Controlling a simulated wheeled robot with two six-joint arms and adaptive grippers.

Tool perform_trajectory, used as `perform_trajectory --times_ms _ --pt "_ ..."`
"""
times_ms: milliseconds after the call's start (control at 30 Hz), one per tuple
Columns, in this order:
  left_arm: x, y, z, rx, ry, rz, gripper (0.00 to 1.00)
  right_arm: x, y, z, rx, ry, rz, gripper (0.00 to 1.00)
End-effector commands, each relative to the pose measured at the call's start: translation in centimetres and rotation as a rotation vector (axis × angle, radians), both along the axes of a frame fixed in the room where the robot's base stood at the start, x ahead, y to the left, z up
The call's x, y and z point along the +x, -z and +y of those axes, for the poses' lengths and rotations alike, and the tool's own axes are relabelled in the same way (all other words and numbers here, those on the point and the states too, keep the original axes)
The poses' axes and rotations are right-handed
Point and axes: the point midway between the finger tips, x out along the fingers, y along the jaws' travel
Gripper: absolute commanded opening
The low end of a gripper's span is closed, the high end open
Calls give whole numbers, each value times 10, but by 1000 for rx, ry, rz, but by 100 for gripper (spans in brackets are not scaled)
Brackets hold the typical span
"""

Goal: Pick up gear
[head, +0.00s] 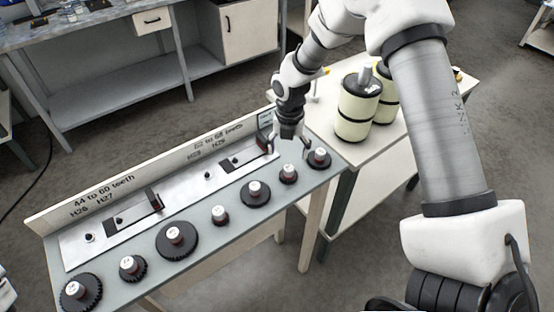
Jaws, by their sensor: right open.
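Several black toothed gears with white-topped hubs stand in a row along the front of a narrow bench. The largest is a gear (177,239) near the middle; others are a gear (80,291) at the left end, a gear (132,267), a small gear (220,214), a gear (255,192), a small gear (288,174) and a gear (319,158) at the right end. My right gripper (289,148) is open and points down near the right end of the row, just behind the small gear and the end gear. Nothing shows between its fingers. My left gripper is not in view.
A metal plate (75,246) with slots and a labelled backboard (60,215) runs behind the gears. Cream cylinders with black bands (357,108) stand on the side table (412,128) at right. A grey workbench (95,37) stands at the back, with open floor between.

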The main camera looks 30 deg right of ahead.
Motion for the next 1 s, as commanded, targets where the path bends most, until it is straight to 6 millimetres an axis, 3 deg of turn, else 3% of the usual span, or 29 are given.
perform_trajectory --times_ms 400,633,667,867,1000 --pt "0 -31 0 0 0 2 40 -1 62 11 0 0 4 81" --pt "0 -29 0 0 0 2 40 -1 68 11 0 0 3 81" --pt "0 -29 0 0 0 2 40 -1 68 11 0 1 3 74" --pt "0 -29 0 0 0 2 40 -1 68 11 1 1 4 3" --pt "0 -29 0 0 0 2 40 -2 69 11 1 1 6 0"
